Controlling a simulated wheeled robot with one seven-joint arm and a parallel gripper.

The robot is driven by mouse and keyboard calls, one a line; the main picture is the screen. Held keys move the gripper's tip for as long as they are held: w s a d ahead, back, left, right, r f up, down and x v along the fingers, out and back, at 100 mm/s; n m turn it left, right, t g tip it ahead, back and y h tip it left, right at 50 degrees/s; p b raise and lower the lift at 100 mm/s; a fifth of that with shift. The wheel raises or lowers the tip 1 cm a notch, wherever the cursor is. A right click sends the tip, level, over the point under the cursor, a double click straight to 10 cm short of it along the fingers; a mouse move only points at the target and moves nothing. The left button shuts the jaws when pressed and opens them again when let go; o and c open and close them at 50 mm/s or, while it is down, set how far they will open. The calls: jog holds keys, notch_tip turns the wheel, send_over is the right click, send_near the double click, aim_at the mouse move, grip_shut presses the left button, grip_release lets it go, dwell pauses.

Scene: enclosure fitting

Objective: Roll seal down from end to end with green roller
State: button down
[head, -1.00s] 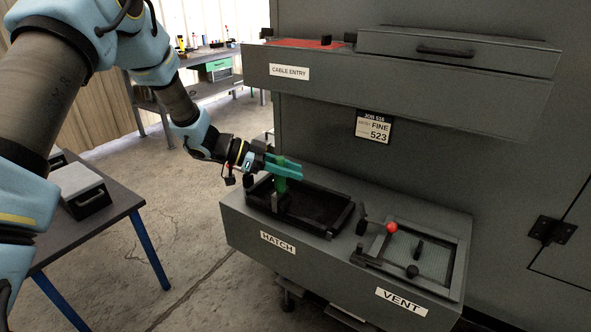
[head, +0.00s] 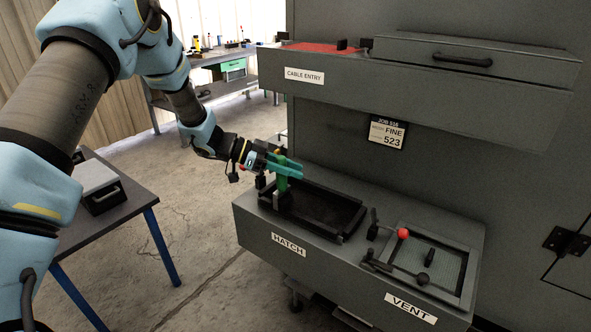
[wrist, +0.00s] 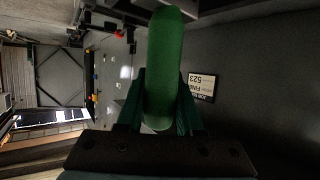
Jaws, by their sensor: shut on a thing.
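The green roller (head: 283,185) is upright between the teal fingers of my gripper (head: 291,168), which is shut on its handle. Its lower end is at the left part of the hatch (head: 343,237), a black-rimmed rectangular opening labelled HATCH. I cannot tell whether the roller touches the rim. The seal cannot be told apart from the dark rim. In the wrist view the roller's green handle (wrist: 165,70) fills the middle between the fingers, and its rolling end is not clear there.
Right of the hatch is the vent (head: 440,262) with a red-knobbed lever (head: 402,233). The cable entry shelf (head: 420,90) overhangs behind. A side table (head: 125,205) with a grey-lidded box (head: 100,185) stands at left. A workbench (head: 215,85) is far back.

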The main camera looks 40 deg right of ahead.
jog(key=shift+w+a+f, duration=0.1)
jog(key=shift+w+f, duration=0.05)
jog(key=shift+w+a+p, duration=0.2)
jog(key=shift+w, duration=0.5)
jog(key=shift+w+a+p, duration=0.15)
jog(key=shift+w+p, duration=0.05)
jog(key=shift+w, duration=0.75)
jog(key=shift+w+a, duration=0.2)
jog(key=shift+w, duration=0.45)
jog(key=shift+w+a, duration=0.2)
jog(key=shift+w, duration=0.45)
